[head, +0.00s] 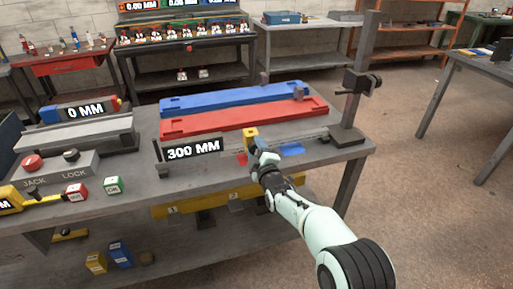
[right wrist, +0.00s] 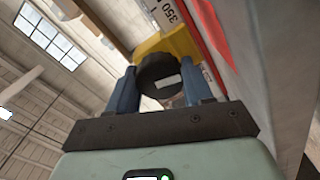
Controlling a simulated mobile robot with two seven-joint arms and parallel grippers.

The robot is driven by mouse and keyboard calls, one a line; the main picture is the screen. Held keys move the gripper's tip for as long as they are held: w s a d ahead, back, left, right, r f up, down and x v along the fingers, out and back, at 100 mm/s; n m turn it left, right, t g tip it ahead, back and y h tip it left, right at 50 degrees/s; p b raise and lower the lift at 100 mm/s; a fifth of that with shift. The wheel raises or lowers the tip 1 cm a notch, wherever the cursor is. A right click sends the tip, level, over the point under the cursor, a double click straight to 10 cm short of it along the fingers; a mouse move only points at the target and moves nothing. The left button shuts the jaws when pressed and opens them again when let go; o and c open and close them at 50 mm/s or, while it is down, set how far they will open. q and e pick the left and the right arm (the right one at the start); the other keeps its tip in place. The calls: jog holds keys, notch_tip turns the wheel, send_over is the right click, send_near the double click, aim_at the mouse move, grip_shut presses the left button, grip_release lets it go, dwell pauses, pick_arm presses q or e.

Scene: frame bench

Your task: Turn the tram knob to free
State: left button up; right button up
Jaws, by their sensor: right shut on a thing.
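The yellow tram (head: 250,134) sits on the measuring rail at the front of the bench, just right of the "300 MM" display (head: 194,150). It also shows in the right wrist view (right wrist: 172,43). Its round black knob (right wrist: 158,70) has a pale mark on its face, lying nearly level in that view. My right gripper (head: 259,146) reaches the tram from the front. In the right wrist view its blue fingers (right wrist: 159,88) stand on either side of the knob, shut on it. The gripper hides the knob in the head view. My left gripper is not in view.
A red beam (head: 245,117) and a blue beam (head: 230,97) lie behind the rail. A dark post (head: 360,75) stands at the right end. Red and blue patches flank the gripper.

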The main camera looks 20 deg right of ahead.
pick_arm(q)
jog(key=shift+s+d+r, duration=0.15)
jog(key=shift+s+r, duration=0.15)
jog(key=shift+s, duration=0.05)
pick_arm(e)
jog(key=shift+a+n, duration=0.1)
jog(key=shift+n, duration=1.2)
jog(key=o, duration=1)
jog(key=shift+o, duration=0.2)
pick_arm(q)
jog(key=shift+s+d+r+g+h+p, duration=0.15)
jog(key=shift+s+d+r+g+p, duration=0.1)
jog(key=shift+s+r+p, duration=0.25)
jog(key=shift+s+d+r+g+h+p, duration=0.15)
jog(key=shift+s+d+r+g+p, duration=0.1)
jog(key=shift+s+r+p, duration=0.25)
pick_arm(e)
jog(key=s, duration=1.3)
jog(key=shift+s+d, duration=0.2)
jog(key=shift+d, duration=0.05)
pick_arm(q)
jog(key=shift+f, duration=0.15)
